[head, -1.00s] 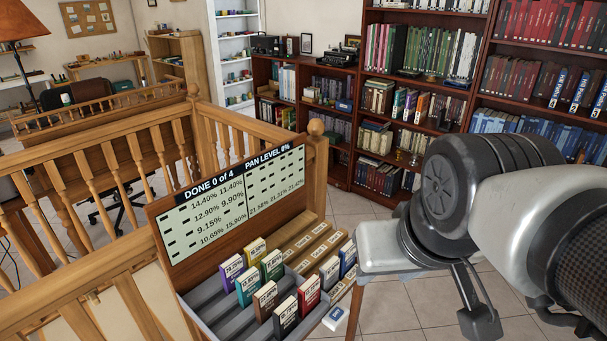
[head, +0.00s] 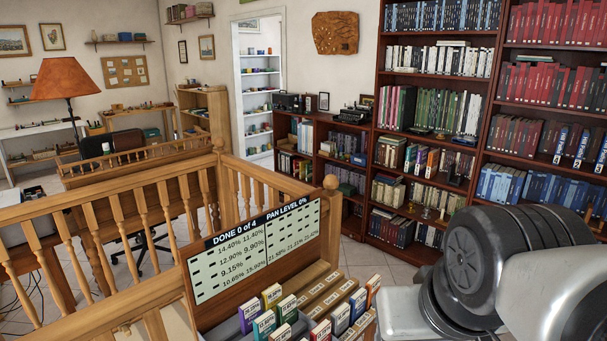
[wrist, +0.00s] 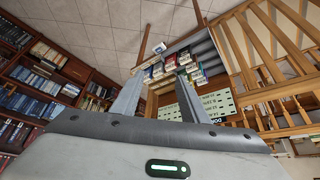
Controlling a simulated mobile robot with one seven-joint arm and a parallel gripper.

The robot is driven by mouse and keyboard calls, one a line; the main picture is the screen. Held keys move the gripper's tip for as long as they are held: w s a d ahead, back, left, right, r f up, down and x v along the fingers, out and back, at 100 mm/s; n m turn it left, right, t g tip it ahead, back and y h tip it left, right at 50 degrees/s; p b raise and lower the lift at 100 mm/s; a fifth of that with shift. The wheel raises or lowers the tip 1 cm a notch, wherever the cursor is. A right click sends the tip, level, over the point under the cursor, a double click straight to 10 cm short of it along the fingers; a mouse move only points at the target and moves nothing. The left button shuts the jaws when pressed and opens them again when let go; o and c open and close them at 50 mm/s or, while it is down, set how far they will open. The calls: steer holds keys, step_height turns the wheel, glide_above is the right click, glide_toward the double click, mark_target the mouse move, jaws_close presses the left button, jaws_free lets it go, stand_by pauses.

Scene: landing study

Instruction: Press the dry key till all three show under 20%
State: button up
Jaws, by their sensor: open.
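A sign board with two pale screens stands by the railing in the head view. Its left screen (head: 235,262) is headed "DONE 0 of 4" and lists several percentages. Its right screen (head: 292,234) is headed "PAN LEVEL 0%", with three small readings that look a little over 21%. Coloured labelled blocks, among them a yellow one (head: 271,295), stand in a grey rack below, cut off by the frame. I cannot pick out a key marked dry. My gripper (wrist: 160,75) is open and empty in the wrist view, with the blocks (wrist: 180,72) beyond its fingers.
A wooden railing (head: 110,215) runs behind and left of the board. Tall bookcases (head: 430,130) fill the back right. A lamp (head: 64,80) stands far left. A small white and blue item (wrist: 160,47) lies beside the rack in the wrist view.

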steer(key=shift+f, duration=0.2)
jaws_close()
stand_by(1.5)
